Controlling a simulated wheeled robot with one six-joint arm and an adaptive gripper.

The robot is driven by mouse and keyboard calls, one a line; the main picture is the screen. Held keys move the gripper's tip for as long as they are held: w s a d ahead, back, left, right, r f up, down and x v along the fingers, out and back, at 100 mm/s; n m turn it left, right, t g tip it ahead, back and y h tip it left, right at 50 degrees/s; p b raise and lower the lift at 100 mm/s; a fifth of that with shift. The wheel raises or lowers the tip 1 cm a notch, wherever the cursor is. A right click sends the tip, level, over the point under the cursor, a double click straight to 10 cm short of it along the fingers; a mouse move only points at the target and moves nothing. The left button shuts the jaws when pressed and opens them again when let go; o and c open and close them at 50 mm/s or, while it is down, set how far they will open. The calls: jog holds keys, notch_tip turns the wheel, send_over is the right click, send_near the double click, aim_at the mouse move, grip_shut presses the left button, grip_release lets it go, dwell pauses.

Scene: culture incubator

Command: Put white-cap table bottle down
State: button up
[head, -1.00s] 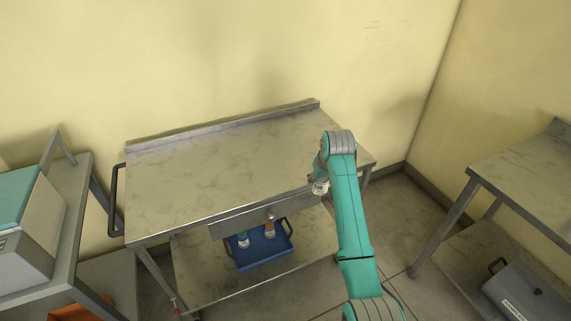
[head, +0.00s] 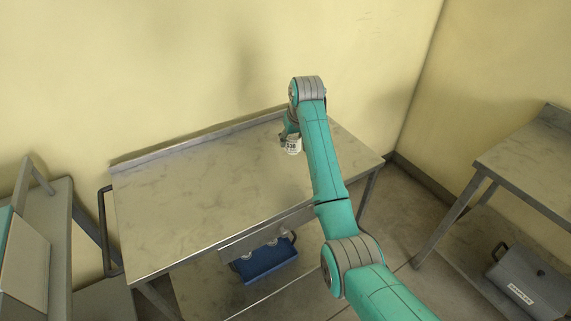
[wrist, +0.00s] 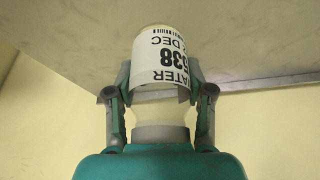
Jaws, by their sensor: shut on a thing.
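The bottle (head: 293,147) is small and pale with a white label printed 538. It hangs below my gripper (head: 289,138) over the back right part of the steel table (head: 205,190). In the wrist view the bottle (wrist: 160,32) sits between both fingers of my gripper (wrist: 159,76), which are shut on its sides. The label reads partly WATER, 538 and DEC, upside down. The bottle's base points at the tabletop (wrist: 70,38). I cannot tell whether it touches. Its cap end is toward my palm and partly hidden.
A raised lip (head: 200,140) runs along the table's back edge by the wall. The tabletop left of the bottle is clear. Another bench (head: 530,165) stands right, with a grey case (head: 530,285) below.

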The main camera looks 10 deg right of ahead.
aim_at(296, 149)
notch_tip(296, 149, down, 9)
jog(key=shift+f, duration=0.1)
dwell(0.4)
jog(key=shift+f, duration=0.1)
jog(key=o, duration=1.2)
jog(key=v, duration=1.2)
jog(key=shift+a, duration=0.1)
